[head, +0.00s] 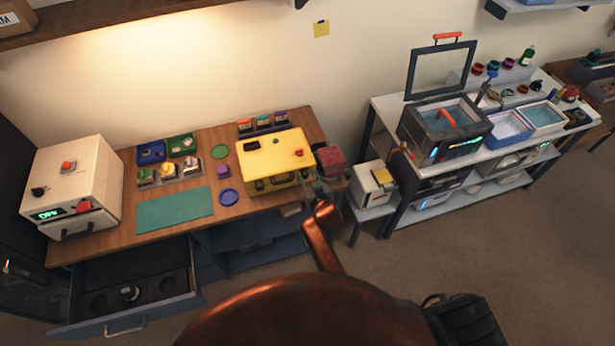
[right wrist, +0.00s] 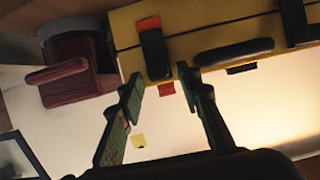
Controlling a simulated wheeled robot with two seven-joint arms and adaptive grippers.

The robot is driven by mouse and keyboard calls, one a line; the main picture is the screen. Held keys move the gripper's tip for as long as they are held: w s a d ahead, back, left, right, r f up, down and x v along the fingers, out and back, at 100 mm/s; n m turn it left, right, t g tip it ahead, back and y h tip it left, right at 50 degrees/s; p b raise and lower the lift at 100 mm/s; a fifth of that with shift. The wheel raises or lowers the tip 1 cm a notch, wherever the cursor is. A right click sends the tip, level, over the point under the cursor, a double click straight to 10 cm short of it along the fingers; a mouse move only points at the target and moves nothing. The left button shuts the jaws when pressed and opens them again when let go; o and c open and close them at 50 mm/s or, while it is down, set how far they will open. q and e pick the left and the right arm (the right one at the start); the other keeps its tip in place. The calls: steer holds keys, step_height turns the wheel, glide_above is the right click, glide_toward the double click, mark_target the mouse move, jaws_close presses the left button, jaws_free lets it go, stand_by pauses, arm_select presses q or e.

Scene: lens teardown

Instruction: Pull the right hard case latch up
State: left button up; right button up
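The yellow hard case (head: 268,155) sits shut at the right part of the wooden bench in the head view. The right wrist view shows its front (right wrist: 210,30) upside down, with a black handle (right wrist: 233,53). The right latch (right wrist: 153,48), black with a red end, is on the side nearer the red object. The other latch (right wrist: 295,22) is partly cut off at the top right. My right gripper (head: 317,188) is at the case's front right corner. Its fingers (right wrist: 160,82) are apart, with the latch appearing between their tips; contact is unclear. My left gripper is not in view.
A dark red object (head: 331,159) stands close to the case's right side. A blue disc (head: 228,197) and a teal mat (head: 174,209) lie to its left. An open drawer (head: 125,290) juts out below the bench. A white machine (head: 374,184) stands right of the bench.

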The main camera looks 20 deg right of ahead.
steer(key=shift+o, duration=0.2)
steer(key=v, duration=1.2)
steer(key=shift+f, duration=0.1)
steer(key=s+d+f+g+b, duration=0.15)
steer(key=s+f, duration=0.45)
steer(key=f, duration=0.8)
steer(key=s+d+f+n+g+b, duration=0.1)
steer(key=s+f+g+b, duration=0.2)
steer(key=s+f, duration=0.75)
steer(key=s+d+f+g+b, duration=0.2)
steer(key=s+f+b, duration=0.1)
steer(key=f, duration=1.4)
steer(key=s+d+f+g+b, duration=0.1)
steer(key=s+d+f+g, duration=0.1)
steer(key=s+f, duration=0.5)
steer(key=s+d+f+g+b, duration=0.2)
steer(key=s+f, duration=0.6)
steer(key=s, duration=0.8)
steer(key=s+d+f+g+b, duration=0.2)
steer(key=s+d+f, duration=0.3)
steer(key=s, duration=0.6)
step_height(320, 180, down, 2)
steer(key=shift+s+f+h, duration=0.2)
steer(key=shift+s+h, duration=0.1)
steer(key=shift+s, duration=0.1)
